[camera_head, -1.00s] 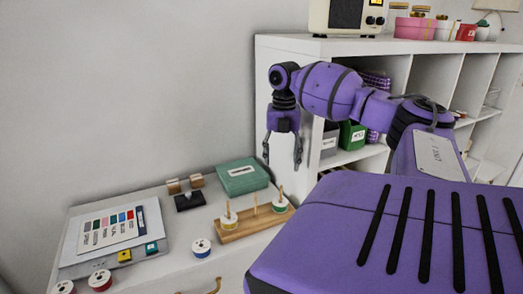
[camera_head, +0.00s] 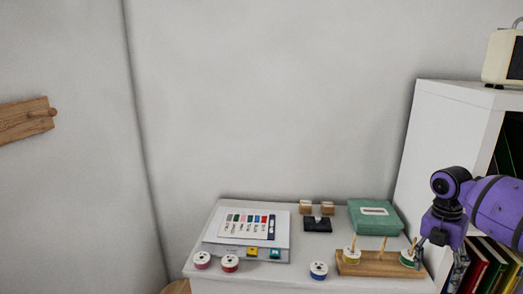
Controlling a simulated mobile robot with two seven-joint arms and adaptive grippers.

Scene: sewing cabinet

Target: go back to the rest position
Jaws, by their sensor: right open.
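My right gripper (camera_head: 440,252) hangs with its fingers pointing down at the right of the head view, in front of the shelf's side. Its fingers are apart and I see nothing between them. In the picture, one finger overlaps the green spool (camera_head: 408,258) on the wooden peg board (camera_head: 372,268); I cannot tell whether they touch. A yellow spool (camera_head: 351,257) sits on the left peg, and the middle peg is bare. My left gripper is not in view.
A white shelf (camera_head: 430,130) stands right. A wooden peg rail (camera_head: 22,121) hangs left.

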